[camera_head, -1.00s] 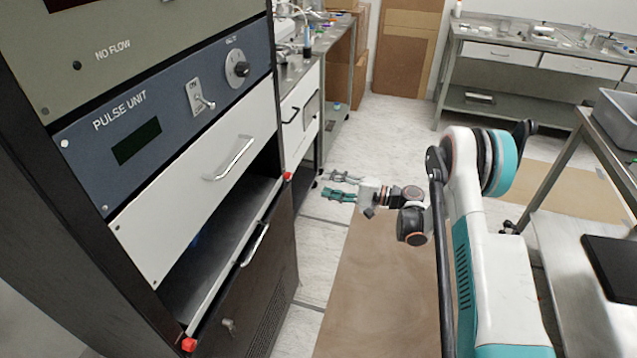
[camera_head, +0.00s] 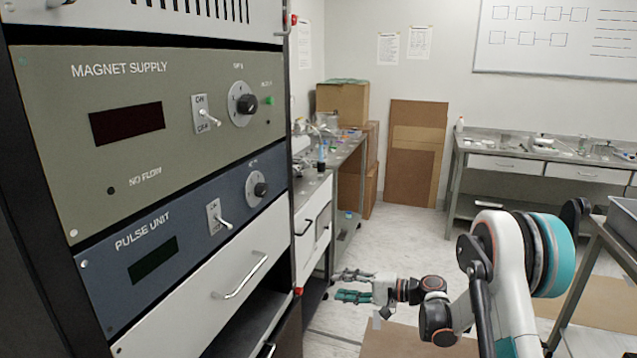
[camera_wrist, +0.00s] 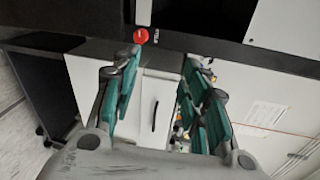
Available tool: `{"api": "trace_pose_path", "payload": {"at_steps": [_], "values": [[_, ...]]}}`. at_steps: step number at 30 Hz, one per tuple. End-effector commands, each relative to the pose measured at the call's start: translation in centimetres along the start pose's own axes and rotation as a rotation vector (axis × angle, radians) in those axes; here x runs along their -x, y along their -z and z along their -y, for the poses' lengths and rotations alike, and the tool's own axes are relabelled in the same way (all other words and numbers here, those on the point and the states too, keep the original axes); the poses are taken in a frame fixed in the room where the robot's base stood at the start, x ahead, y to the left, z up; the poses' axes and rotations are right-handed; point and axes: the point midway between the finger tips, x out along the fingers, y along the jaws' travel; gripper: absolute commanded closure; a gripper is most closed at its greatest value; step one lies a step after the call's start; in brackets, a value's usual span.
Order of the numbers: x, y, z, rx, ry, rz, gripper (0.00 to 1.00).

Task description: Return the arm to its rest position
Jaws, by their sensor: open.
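My arm (camera_head: 505,275) is white and teal and stands bent at the lower right of the head view. It reaches left toward the rack. My gripper (camera_head: 345,286) is at the arm's left end, just right of the rack's front edge, and nothing is between its fingers. In the wrist view my gripper (camera_wrist: 160,95) shows two teal fingers spread wide apart, with a white drawer front in the gap beyond them. No contact with the rack shows.
The rack's magnet supply panel (camera_head: 150,135) and pulse unit panel (camera_head: 165,245) fill the left. A white drawer with a handle (camera_head: 240,278) is below them. A red knob (camera_wrist: 141,36) is close ahead in the wrist view. Benches and brown boxes (camera_head: 343,103) stand behind. Open floor lies between.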

Motion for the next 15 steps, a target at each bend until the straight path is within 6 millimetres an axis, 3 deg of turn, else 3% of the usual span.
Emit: {"api": "trace_pose_path", "payload": {"at_steps": [6,15], "values": [[1.4,-2.5,4.9,0.064,-0.15,-0.049,0.59],[4.6,-7.2,9.6,0.168,-0.352,-0.115,0.59]]}}
